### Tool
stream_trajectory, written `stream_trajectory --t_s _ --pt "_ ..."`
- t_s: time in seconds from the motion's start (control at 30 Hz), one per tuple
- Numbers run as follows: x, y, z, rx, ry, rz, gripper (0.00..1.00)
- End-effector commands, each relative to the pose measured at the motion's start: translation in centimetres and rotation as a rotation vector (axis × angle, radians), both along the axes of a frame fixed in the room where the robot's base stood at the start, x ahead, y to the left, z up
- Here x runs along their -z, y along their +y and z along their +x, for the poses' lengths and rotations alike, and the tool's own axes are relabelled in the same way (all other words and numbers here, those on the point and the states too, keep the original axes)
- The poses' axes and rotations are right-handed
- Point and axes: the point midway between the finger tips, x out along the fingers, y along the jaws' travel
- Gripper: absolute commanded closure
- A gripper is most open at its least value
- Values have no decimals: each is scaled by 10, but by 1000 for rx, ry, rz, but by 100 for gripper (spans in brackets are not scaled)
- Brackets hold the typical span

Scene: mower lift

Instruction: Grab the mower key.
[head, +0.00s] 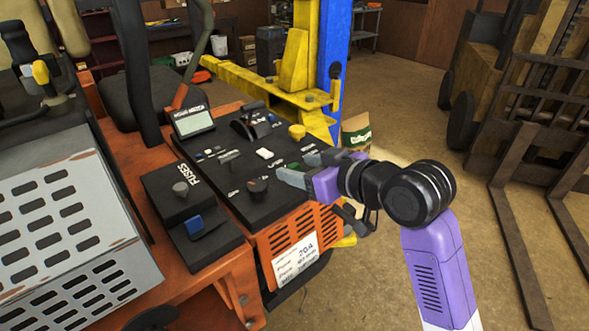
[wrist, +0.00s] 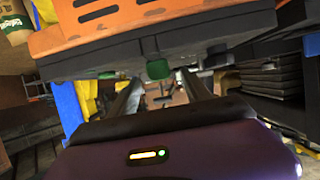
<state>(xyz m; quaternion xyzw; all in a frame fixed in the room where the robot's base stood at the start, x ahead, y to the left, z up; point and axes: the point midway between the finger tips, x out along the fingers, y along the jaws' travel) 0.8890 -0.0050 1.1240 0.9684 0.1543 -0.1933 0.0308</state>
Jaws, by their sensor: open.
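My gripper (head: 304,171) is open at the right front edge of the black control panel (head: 235,155) on the orange mower. A small green piece, which looks like the mower key (head: 308,172), shows between its fingers. In the wrist view the green key (wrist: 157,68) stands out from the dark panel edge, between the tips of my gripper's two fingers (wrist: 159,76). I see no finger closed on it. The fingers hide part of the key in the head view, and I cannot tell whether they touch it.
A dark knob (head: 258,188) and several switches stand on the panel to the left of my gripper. A yellow and blue lift post (head: 331,70) rises behind. A forklift (head: 520,110) stands at the right, with open floor (head: 405,135) between.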

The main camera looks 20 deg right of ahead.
Motion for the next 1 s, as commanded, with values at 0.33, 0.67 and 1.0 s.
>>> stream_trajectory --t_s 0.33,0.67,1.0 --pt "11 7 23 2 -1 0 44" --pt "10 7 22 2 -1 0 83" --pt "10 7 22 2 -1 0 100"
